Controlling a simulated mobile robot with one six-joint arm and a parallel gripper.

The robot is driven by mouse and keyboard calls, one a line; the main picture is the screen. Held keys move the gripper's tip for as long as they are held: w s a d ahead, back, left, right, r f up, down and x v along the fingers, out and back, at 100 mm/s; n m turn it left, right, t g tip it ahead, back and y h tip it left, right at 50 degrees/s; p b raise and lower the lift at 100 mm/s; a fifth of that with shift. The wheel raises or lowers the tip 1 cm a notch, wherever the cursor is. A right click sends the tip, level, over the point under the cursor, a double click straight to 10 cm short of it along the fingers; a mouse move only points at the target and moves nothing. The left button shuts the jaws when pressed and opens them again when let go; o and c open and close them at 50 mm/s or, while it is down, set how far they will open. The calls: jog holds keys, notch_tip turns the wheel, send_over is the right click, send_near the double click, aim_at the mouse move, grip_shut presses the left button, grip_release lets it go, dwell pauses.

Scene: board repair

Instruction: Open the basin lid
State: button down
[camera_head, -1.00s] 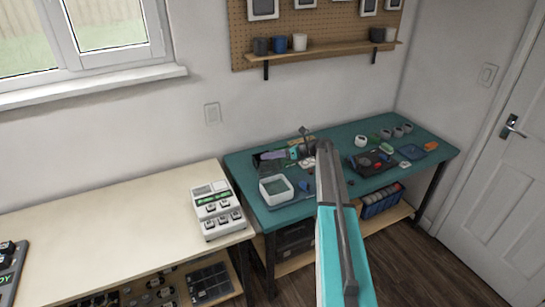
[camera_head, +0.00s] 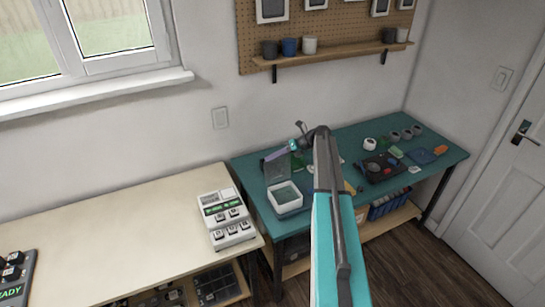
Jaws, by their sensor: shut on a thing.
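The white square basin (camera_head: 285,209) stands near the front left of the teal bench, and its greenish inside shows from above. The basin lid (camera_head: 277,171), a grey see-through panel, stands raised at the back edge of the basin. My gripper (camera_head: 294,148) is small in the picture, at the upper right of the lid's top edge. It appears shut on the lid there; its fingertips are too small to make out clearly. My dark and teal arm covers the middle of the bench.
A purple bar (camera_head: 275,154) lies behind the lid. A dark tray (camera_head: 380,169) with parts and several small cups are to the right on the bench (camera_head: 343,137). A white keypad device (camera_head: 226,219) stands on the pale table to the left.

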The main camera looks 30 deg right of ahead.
jog(key=shift+s+a+f, duration=0.15)
jog(key=shift+s+f, duration=0.05)
jog(key=shift+f, duration=0.4)
jog(key=c, duration=1.9)
grip_release()
jog(key=shift+c, duration=0.2)
jog(key=o, duration=0.3)
jog(key=shift+w+d+f, duration=0.1)
jog(key=shift+w+d, duration=0.05)
jog(key=shift+d, duration=0.05)
jog(key=shift+d+r, duration=0.1)
jog(key=shift+r, duration=0.15)
jog(key=shift+r, duration=0.1)
jog(key=b+v, duration=0.5)
jog(key=v, duration=0.8)
jog(key=shift+d+r, duration=0.2)
jog(key=shift+r, duration=0.05)
